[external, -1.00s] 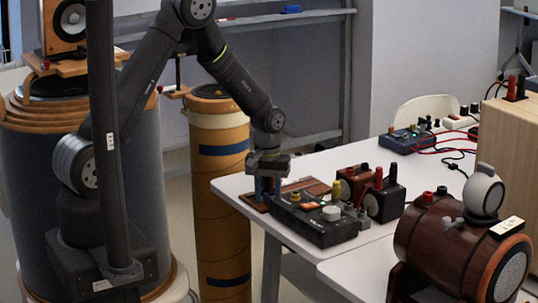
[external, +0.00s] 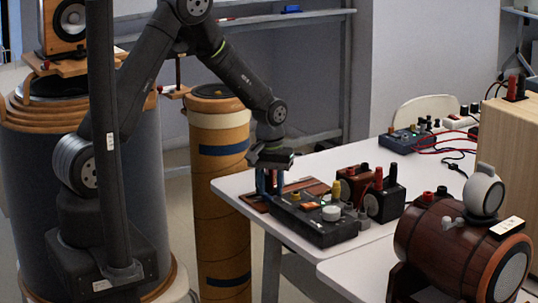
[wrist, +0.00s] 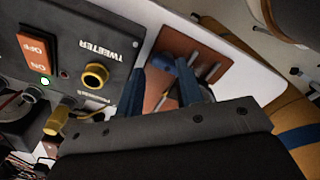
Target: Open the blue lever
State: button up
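A brown board (wrist: 178,45) lies at the table's near left corner, beside the black tweeter box. In the wrist view a small blue piece (wrist: 167,62), which looks like the blue lever's end, shows on the board with metal pins near it. My gripper (wrist: 160,75) is over the board, with its two dark blue fingers apart and a gap between them. The blue piece shows at the far end of this gap; I cannot tell whether a finger touches it. In the external view my gripper (external: 270,187) points down at the board, and the lever cannot be made out behind the fingers.
The black tweeter box (external: 318,220) with an orange ON/OFF switch (wrist: 38,42), a lit lamp and knobs stands close beside my gripper. Small boxes with red and black terminals (external: 384,200) stand behind it. A brown barrel-shaped speaker (external: 440,240) is at the right.

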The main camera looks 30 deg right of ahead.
jog(key=shift+s+r+m, duration=0.3)
jog(key=shift+r+m, duration=0.2)
jog(key=shift+m, duration=0.3)
jog(key=s+r+m, duration=0.1)
jog(key=r+m, duration=0.1)
jog(key=m, duration=0.2)
jog(key=s+r+m+t, duration=0.1)
jog(key=r+m, duration=0.1)
jog(key=m, duration=0.3)
jog(key=s+r+m+t, duration=0.1)
jog(key=r+m, duration=0.1)
jog(key=m, duration=0.2)
jog(key=shift+s+a+r+m, duration=0.2)
jog(key=shift+r+m, duration=0.1)
jog(key=shift+m, duration=0.1)
notch_tip(320, 180, up, 6)
jog(key=s+m+t, duration=0.2)
jog(key=m, duration=1)
jog(key=x, duration=1.7)
jog(key=shift+w+r, duration=0.15)
jog(key=shift+w, duration=0.15)
jog(key=shift+c, duration=0.4)
